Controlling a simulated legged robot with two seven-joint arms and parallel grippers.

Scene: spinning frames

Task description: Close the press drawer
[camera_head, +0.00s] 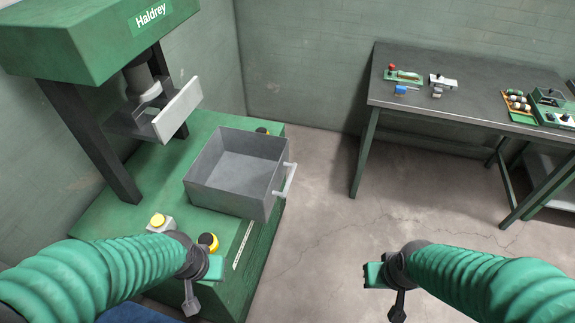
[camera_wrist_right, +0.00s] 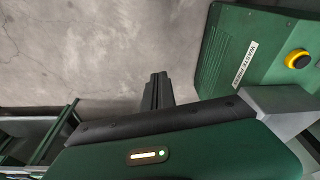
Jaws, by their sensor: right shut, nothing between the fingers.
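The press (camera_head: 100,50) is green, labelled Haldrey, at the left of the head view. Its drawer (camera_head: 225,199) is an open, empty grey box on the green base, to the right of the upright pale plate (camera_head: 178,108). The drawer's right end reaches the base edge and bears a light bar handle (camera_head: 287,181). My left gripper (camera_head: 190,303) points down in front of the base, below the drawer; its jaw opening is unclear. My right gripper (camera_head: 397,304) is over bare floor, right of the press and apart from the handle. Its shut, empty fingers show in the wrist view (camera_wrist_right: 157,90).
A dark table (camera_head: 450,107) with small parts stands at the back right. The concrete floor (camera_head: 325,215) between press and table is clear.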

